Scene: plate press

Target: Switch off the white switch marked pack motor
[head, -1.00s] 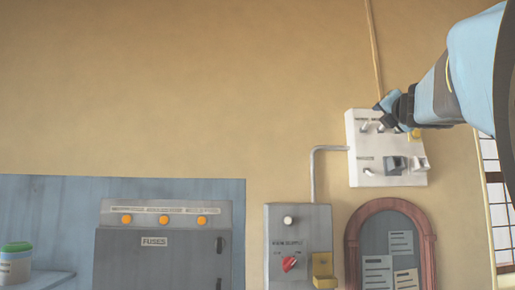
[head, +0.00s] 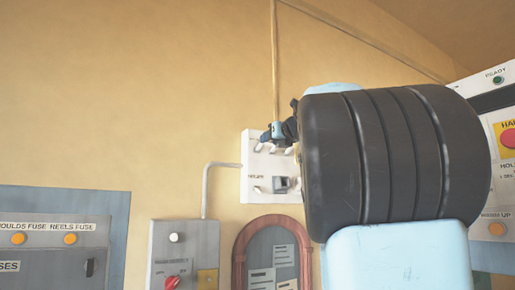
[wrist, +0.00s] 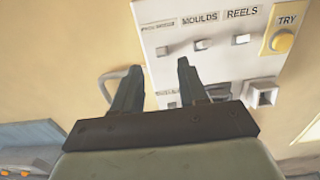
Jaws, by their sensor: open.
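A white switch panel (head: 268,195) is on the wall, partly hidden by my arm in the head view. In the wrist view the panel (wrist: 205,60) has a top row of small white switches. The left switch (wrist: 162,50) sits under a small label (wrist: 158,26) that may read pack motor, but the print is blurred. The moulds switch (wrist: 201,44) and reels switch (wrist: 241,39) are right of it. My gripper (wrist: 159,66) is open and empty, its fingertips just below the left switch in the picture. The gripper (head: 280,132) shows at the panel's top in the head view.
A yellow try button (wrist: 283,41) is at the panel's upper right. A lower label (wrist: 166,92) is partly hidden by my fingers. A grey pipe (head: 205,185) runs to a grey box (head: 184,250) with a red knob (head: 171,282). An arched notice board (head: 272,245) hangs below.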

